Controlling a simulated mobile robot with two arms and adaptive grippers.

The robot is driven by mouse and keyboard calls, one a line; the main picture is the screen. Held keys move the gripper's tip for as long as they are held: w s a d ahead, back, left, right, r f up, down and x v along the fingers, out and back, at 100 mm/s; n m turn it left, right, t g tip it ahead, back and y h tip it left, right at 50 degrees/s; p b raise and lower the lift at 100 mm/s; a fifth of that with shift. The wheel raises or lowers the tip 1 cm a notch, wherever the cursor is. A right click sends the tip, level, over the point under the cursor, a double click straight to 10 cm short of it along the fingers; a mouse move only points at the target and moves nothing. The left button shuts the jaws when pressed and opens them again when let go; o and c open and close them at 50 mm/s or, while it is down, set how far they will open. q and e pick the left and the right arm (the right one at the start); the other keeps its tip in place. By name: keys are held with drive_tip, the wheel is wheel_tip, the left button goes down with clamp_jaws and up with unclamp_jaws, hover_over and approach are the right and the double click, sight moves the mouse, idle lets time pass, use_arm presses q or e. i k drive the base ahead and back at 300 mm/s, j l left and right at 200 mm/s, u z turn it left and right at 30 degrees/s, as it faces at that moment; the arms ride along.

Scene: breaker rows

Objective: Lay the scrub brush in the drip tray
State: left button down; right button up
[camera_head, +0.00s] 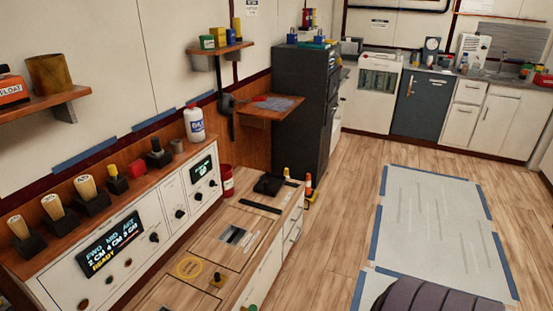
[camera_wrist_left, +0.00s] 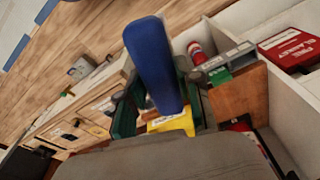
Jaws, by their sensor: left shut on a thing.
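In the left wrist view, my left gripper (camera_wrist_left: 158,112) has its dark green fingers shut on a long blue piece with a yellow part at its near end. I take this to be the scrub brush (camera_wrist_left: 153,62); its bristles cannot be made out. The brush sticks out past the fingers, over a blurred background of cabinets and floor. Neither gripper shows in the head view. I cannot pick out the drip tray for certain in either view.
A console (camera_head: 125,240) with levers and dials stands at the left of the head view. A wooden counter (camera_head: 215,260) adjoins it. A grey cabinet (camera_head: 305,95) stands behind. A blue-edged floor mat (camera_head: 435,225) lies on clear floor. A red box (camera_wrist_left: 290,48) shows in the wrist view.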

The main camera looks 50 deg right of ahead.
sight(272, 183)
drive_tip(key=l+z, duration=0.1)
drive_tip(key=l, duration=0.5)
drive_tip(key=i+l+z, duration=0.1)
drive_tip(key=l, duration=1.05)
drive_tip(key=i+l+z, duration=0.15)
drive_tip(key=l, duration=0.45)
drive_tip(key=l+z, duration=0.1)
drive_tip(key=l, duration=0.5)
drive_tip(key=i+l+z, duration=0.35)
drive_tip(key=i+l, duration=0.65)
drive_tip(key=i+j, duration=0.25)
drive_tip(key=i, duration=0.2)
drive_tip(key=i+j+z, duration=0.15)
drive_tip(key=i+j, duration=0.15)
drive_tip(key=i, duration=0.15)
